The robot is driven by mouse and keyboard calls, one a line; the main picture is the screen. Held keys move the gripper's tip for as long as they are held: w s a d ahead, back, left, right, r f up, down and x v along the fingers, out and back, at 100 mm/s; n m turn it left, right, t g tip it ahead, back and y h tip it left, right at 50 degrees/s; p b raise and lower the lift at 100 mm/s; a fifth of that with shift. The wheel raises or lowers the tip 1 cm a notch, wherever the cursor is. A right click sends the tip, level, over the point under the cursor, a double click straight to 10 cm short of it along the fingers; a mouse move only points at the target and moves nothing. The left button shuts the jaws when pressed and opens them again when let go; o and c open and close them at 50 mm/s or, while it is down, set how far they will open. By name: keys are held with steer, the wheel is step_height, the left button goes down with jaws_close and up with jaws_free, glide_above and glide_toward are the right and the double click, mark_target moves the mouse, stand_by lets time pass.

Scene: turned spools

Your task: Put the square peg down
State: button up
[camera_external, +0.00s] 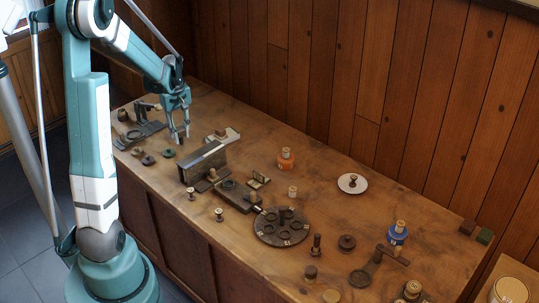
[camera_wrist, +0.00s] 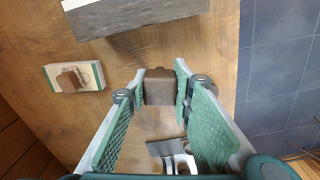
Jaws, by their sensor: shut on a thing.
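The square peg (camera_wrist: 158,87) is a brown, square-ended piece in the wrist view. My gripper (camera_wrist: 160,90) has its green ridged finger pads shut on the peg's two sides. In the external view my gripper (camera_external: 180,141) hangs fingers down over the far left part of the table, left of the long grey block (camera_external: 202,162). The peg is too small to make out there. I cannot tell how high its lower end is above the wood.
A pale tray with a brown piece (camera_wrist: 73,77) lies left in the wrist view. Dark rings (camera_external: 148,159) lie near the gripper. A round dark plate (camera_external: 282,226) and a white saucer (camera_external: 352,184) stand farther right. The table edge drops to grey tiles (camera_wrist: 285,70).

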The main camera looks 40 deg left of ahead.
steer(key=w+a+n+p, duration=0.2)
steer(key=w+a, duration=1.4)
steer(key=a, duration=0.4)
steer(key=shift+r+n, duration=0.15)
steer(key=shift+n, duration=0.15)
steer(key=shift+f, duration=3.15)
steer(key=shift+f, duration=1.85)
steer(key=shift+f, duration=0.2)
steer(key=o, duration=0.9)
